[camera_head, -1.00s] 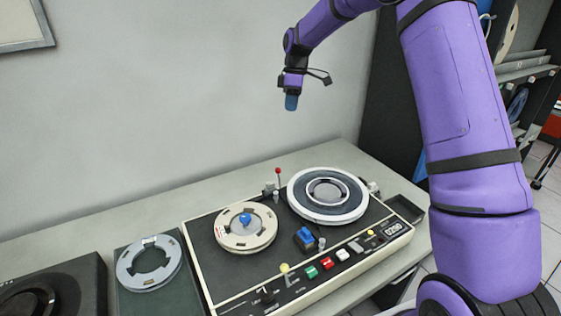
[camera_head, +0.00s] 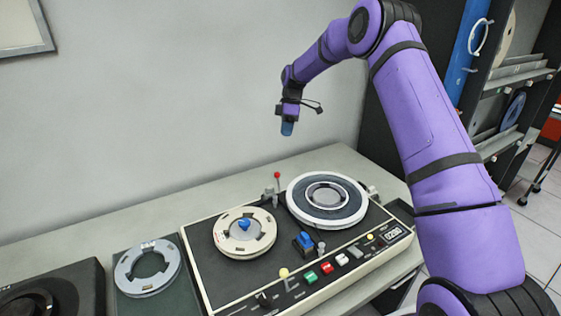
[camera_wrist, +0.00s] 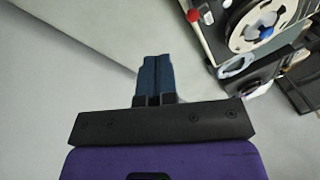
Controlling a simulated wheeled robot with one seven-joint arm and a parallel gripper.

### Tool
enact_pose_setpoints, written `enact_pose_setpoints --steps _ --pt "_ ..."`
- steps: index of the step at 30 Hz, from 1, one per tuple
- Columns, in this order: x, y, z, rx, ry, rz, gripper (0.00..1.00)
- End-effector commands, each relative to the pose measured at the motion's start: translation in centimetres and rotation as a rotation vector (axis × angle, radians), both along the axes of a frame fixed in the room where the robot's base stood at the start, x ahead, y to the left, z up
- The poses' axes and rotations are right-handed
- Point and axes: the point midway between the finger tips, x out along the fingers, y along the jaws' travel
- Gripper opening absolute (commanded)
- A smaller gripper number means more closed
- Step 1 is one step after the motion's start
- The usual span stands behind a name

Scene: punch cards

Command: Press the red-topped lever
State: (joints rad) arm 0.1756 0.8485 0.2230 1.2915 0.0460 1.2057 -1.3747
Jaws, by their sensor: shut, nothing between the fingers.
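The red-topped lever (camera_head: 277,176) stands upright at the back edge of the tape machine, between its two reels. Its red ball also shows in the wrist view (camera_wrist: 194,15), near the top. My gripper (camera_head: 287,129) points down above the lever, clearly apart from it. In the wrist view my gripper's blue fingers (camera_wrist: 155,75) are closed together with nothing between them. The red ball lies up and to the right of the fingertips there.
The tape machine (camera_head: 205,283) carries a cream reel (camera_head: 230,240) with a blue knob and a white-rimmed reel (camera_head: 293,195). A grey ring (camera_head: 130,283) lies left of it. The wall (camera_head: 150,110) is behind. A shelf (camera_head: 517,75) stands at the right.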

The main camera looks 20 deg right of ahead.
Motion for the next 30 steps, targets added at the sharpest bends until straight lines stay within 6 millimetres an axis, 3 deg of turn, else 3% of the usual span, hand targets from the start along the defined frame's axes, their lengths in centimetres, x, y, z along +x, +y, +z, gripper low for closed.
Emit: enact_pose_setpoints --steps 5,20,30 --pt "-0.3 0.3 -1.4 0.0 0.002 0.0 0.0" --pt "-2.0 2.2 -9.9 0.0 0.003 0.001 0.0" --pt "-4.9 4.1 -10.5 -0.001 0.0 0.0 0.0"
